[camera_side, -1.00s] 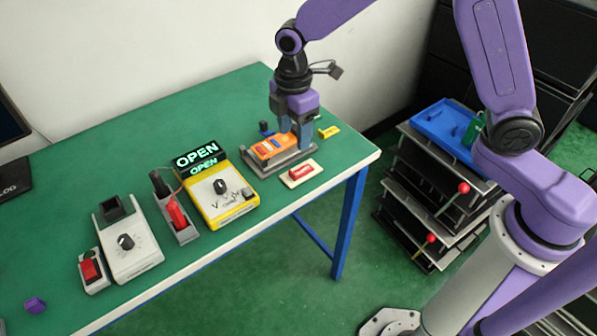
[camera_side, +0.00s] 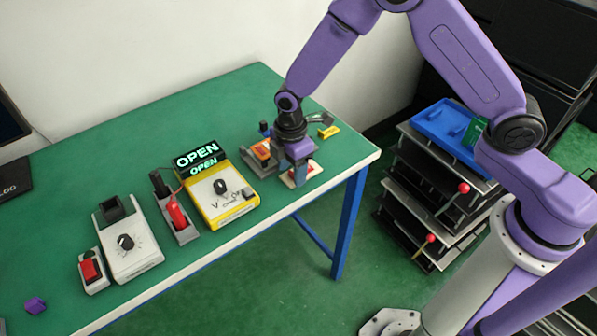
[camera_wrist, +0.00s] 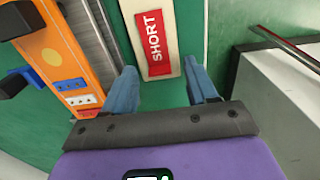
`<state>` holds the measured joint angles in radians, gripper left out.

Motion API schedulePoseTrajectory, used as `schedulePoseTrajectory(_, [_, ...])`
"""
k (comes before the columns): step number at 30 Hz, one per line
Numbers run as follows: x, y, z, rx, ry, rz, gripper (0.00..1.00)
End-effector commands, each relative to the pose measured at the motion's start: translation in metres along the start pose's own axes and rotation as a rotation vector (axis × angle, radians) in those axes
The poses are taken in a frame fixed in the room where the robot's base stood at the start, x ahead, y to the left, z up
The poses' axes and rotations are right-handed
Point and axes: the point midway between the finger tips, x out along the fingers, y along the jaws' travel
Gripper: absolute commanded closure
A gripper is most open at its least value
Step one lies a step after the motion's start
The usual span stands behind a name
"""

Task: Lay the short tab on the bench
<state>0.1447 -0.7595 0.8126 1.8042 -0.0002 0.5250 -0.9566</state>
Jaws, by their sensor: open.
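The short tab (camera_wrist: 155,42), red with white SHORT lettering, lies on a cream plate (camera_wrist: 137,6) on the green bench (camera_side: 130,110). In the side view the tab is mostly hidden by my gripper (camera_side: 298,172). In the wrist view my gripper (camera_wrist: 160,72) is open, with its blue fingers apart on either side of the plate's near end. I cannot tell whether the fingers touch the plate. Nothing is held between them.
An orange fixture in a grey holder (camera_wrist: 50,45) stands just left of the plate. A yellow tag (camera_side: 328,132) lies behind. A yellow box with OPEN displays (camera_side: 220,198) stands further left. The bench's right edge is near, with a rack (camera_side: 425,185) beyond.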

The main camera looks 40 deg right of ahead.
Motion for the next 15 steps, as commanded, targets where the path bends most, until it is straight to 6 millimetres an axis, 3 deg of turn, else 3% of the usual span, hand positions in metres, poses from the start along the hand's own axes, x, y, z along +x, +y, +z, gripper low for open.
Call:
schedulePoseTrajectory(8, [0.0024, 0.0001, -0.0001, 0.000, 0.000, 0.001, 0.43])
schedulePoseTrajectory(13, [0.0023, 0.0001, 0.0000, 0.000, 0.000, 0.000, 0.98])
schedulePoseTrajectory(15, [0.0023, 0.0000, 0.0001, 0.000, 0.000, 0.000, 1.00])
